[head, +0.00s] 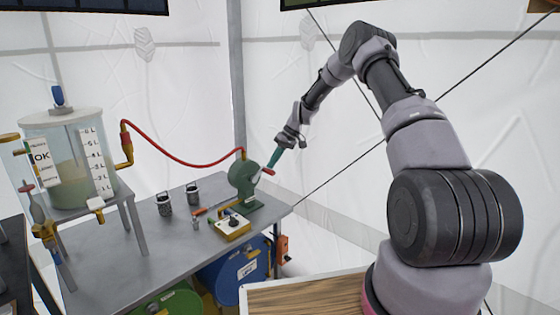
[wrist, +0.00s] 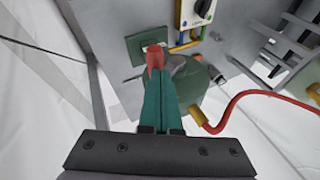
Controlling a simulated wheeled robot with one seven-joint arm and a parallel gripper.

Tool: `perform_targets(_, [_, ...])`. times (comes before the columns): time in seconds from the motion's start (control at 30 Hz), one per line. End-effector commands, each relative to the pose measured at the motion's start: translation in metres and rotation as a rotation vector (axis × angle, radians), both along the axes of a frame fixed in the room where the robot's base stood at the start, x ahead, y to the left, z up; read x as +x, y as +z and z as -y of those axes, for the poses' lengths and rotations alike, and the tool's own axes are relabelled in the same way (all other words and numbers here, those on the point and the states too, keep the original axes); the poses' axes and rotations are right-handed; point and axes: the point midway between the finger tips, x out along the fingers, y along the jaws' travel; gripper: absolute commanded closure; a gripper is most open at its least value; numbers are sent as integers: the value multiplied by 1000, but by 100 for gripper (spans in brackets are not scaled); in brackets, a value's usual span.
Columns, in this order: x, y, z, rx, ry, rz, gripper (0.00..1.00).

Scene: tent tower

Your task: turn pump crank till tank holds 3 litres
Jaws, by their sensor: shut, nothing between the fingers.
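The green pump (head: 243,178) stands at the right end of the grey table, with a red crank handle (head: 267,171) on its right side. My gripper (head: 272,163) has its teal fingers closed together at the handle. In the wrist view the closed fingers (wrist: 158,80) end right at the red handle (wrist: 155,56); whether they touch it I cannot tell. The green pump body (wrist: 185,82) lies behind them. The clear tank (head: 88,125) stands at the left on a grey stand, with cloudy greenish liquid in its lower part.
A red hose (head: 185,163) arches from the tank to the pump. A yellow box with a dial (head: 232,226) and two dark cups (head: 164,204) are on the table (head: 130,262). A blue drum (head: 235,270) lies below. A wooden surface (head: 300,295) is at the front.

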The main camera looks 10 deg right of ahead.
Motion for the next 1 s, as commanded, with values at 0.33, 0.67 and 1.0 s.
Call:
perform_targets(0.33, [12, -27, 13, -2, -4, 0, 100])
perform_targets(0.67, [17, -56, 21, -4, -3, 0, 100])
perform_targets(1.0, [18, -67, 21, -3, -2, 2, 100])
